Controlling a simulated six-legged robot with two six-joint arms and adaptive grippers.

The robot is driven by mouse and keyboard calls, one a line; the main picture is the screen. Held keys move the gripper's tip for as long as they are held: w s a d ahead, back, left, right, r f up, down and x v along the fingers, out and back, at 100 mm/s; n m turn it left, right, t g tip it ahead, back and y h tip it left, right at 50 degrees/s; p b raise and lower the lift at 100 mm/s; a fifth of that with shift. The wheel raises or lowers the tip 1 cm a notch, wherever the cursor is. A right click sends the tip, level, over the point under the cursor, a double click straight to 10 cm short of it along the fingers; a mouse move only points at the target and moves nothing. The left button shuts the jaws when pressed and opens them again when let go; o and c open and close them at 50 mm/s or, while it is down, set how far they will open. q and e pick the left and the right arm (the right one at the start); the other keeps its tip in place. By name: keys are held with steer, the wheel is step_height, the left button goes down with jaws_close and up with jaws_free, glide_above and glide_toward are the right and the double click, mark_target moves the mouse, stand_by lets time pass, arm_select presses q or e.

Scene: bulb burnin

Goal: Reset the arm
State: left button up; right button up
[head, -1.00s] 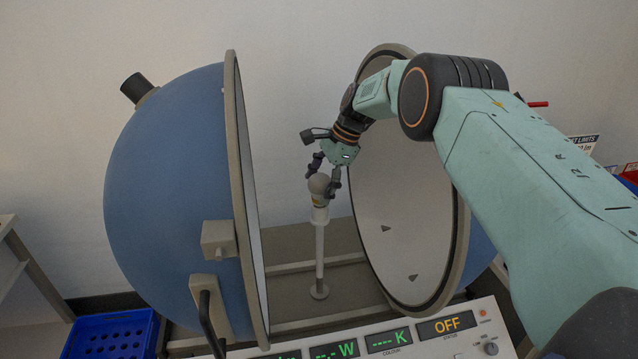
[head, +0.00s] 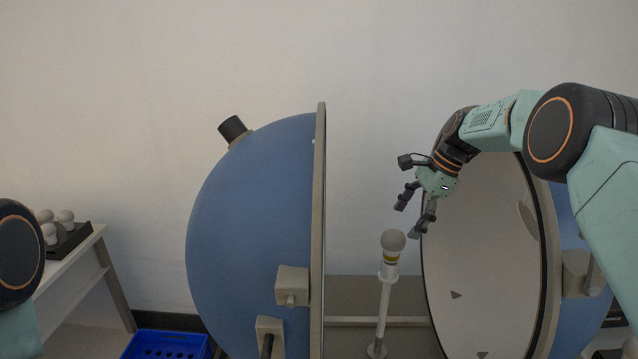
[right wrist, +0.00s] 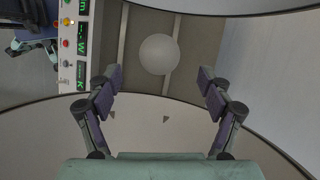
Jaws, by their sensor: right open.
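My right gripper (head: 412,212) is open and empty, above and slightly right of the bulb. The bulb (head: 393,241) is a round white globe with a yellow band, upright on top of a thin white post (head: 383,310) between the two sphere halves. In the right wrist view the bulb (right wrist: 159,54) shows ahead of and between the spread fingers (right wrist: 160,90), apart from them. My left gripper is not in view; only part of my left arm shows at the left edge of the head view.
The blue left hemisphere (head: 250,210) and the right half with its pale inner face (head: 480,250) stand open around the post. A tray (head: 68,240) with several bulbs sits on a side table at left. A blue crate (head: 165,345) is below. The control panel (right wrist: 77,45) shows in the wrist view.

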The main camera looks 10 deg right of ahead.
mark_target(398, 232)
steer(key=shift+f, duration=0.1)
steer(key=x, duration=0.7)
steer(key=shift+w+a+f+b, duration=0.1)
steer(key=shift+w+f+b, duration=0.05)
steer(key=shift+f+b, duration=0.2)
steer(key=shift+n+b, duration=0.4)
steer(key=shift+r+n+g+b, duration=0.1)
steer(key=shift+n+g+b, duration=0.3)
steer(key=shift+n+b, duration=0.3)
steer(key=shift+r, duration=0.15)
